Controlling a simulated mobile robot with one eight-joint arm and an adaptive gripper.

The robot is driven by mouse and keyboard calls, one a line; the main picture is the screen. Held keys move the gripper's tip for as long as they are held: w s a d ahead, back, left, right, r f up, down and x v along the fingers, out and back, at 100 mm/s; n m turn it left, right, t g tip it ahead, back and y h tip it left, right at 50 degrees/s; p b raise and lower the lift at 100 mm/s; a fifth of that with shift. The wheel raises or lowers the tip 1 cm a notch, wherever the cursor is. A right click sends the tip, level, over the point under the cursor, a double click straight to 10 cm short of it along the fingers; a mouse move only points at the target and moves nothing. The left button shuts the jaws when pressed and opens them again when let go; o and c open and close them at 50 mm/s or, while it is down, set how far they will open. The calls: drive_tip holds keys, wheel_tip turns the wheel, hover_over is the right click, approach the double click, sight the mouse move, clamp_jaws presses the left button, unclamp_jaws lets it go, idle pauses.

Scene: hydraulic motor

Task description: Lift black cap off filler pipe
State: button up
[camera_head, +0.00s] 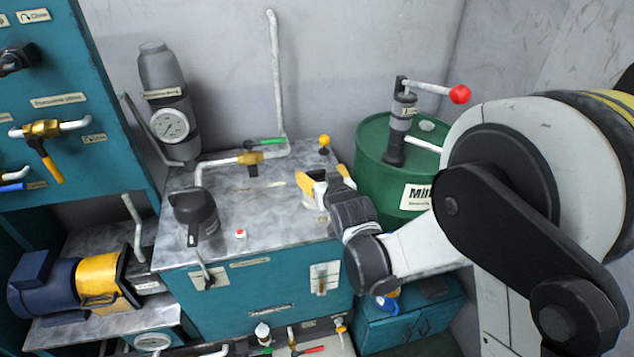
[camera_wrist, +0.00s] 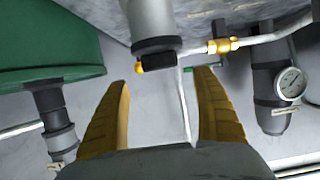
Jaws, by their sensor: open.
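In the wrist view, which is upside down, a grey cylinder (camera_wrist: 157,25) with a black end piece (camera_wrist: 158,62) shows beyond my fingers. I cannot tell whether it is the same part. My gripper (camera_head: 326,182) is over the right part of the tank top, apart from the capped cylinder. Its yellow fingers (camera_wrist: 160,105) are spread, with nothing between them.
A green barrel (camera_head: 375,155) with a red-knobbed hand pump (camera_head: 402,120) stands right of the tank (camera_head: 260,295). A brass valve (camera_head: 250,158), a yellow knob (camera_head: 324,140) and a gauge (camera_head: 172,125) are at the back. A teal panel (camera_head: 75,80) rises left. The tank top's middle is fairly clear.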

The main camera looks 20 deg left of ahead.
sight(316, 171)
drive_tip(key=w+a+f+b, duration=0.1)
drive_tip(key=w+a+f, duration=0.1)
drive_tip(key=shift+w+f+b, duration=0.3)
drive_tip(key=shift+w+b, duration=0.05)
drive_tip(key=shift+w, duration=0.05)
drive_tip(key=shift+w+a, duration=0.2)
drive_tip(key=shift+w, duration=0.1)
drive_tip(key=shift+r, duration=0.1)
drive_tip(key=c, duration=1.3)
